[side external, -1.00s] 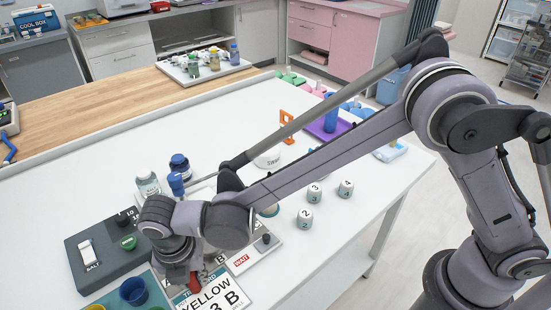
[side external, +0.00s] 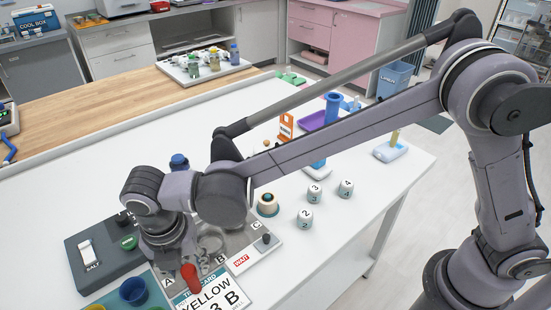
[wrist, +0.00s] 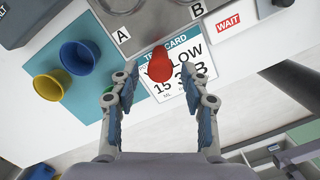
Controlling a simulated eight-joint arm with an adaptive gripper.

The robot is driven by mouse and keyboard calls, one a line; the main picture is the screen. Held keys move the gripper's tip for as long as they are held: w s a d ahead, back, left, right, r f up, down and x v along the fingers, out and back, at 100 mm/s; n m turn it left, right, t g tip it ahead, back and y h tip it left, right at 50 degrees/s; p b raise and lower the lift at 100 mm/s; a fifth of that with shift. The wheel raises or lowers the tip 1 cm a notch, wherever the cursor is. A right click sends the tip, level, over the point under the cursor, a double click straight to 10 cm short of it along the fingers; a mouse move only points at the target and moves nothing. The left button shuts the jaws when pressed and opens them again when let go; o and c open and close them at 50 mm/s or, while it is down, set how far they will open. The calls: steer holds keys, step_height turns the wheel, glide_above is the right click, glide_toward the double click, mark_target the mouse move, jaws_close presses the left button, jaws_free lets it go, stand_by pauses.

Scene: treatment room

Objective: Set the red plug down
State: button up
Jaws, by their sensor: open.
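The red plug (side external: 191,277) stands at the upper left part of the white test card (side external: 222,293), by the front edge of the grey metal plate (side external: 235,246). In the wrist view the red plug (wrist: 160,62) covers part of the card (wrist: 190,62). My gripper (side external: 178,258) is above the plug in the side view. In the wrist view my gripper (wrist: 160,76) is open, its fingers apart on either side of the plug with gaps. The plug's base is hard to make out.
Blue (wrist: 77,54) and yellow (wrist: 48,87) cups stand on a teal mat (wrist: 103,78) to the left. A dark box with a switch (side external: 87,250) lies left of my gripper. Numbered white blocks (side external: 305,220) stand to the right. The table's middle is mostly clear.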

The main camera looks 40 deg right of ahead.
steer(key=r, duration=0.5)
steer(key=shift+s+a+r, duration=0.2)
steer(key=shift+s+r, duration=0.1)
steer(key=shift+r, duration=0.05)
steer(key=w+d+r+m+t+y, duration=0.1)
steer(key=d+r+m, duration=0.2)
steer(key=d+m, duration=0.6)
steer(key=w+d+r+m+t+y, duration=0.1)
steer(key=d+r+m, duration=0.35)
steer(key=d, duration=0.85)
steer(key=s+d+f+m+t, duration=0.2)
steer(key=s+d+m, duration=0.2)
steer(key=d+m, duration=0.4)
steer(key=s+d+f+m+t+h, duration=0.1)
steer(key=s+d+f+m+t, duration=0.1)
steer(key=d+m, duration=0.6)
steer(key=shift+s+d+f, duration=0.25)
steer(key=shift+s+f, duration=0.25)
steer(key=shift+s, duration=0.7)
steer(key=shift+m, duration=0.25)
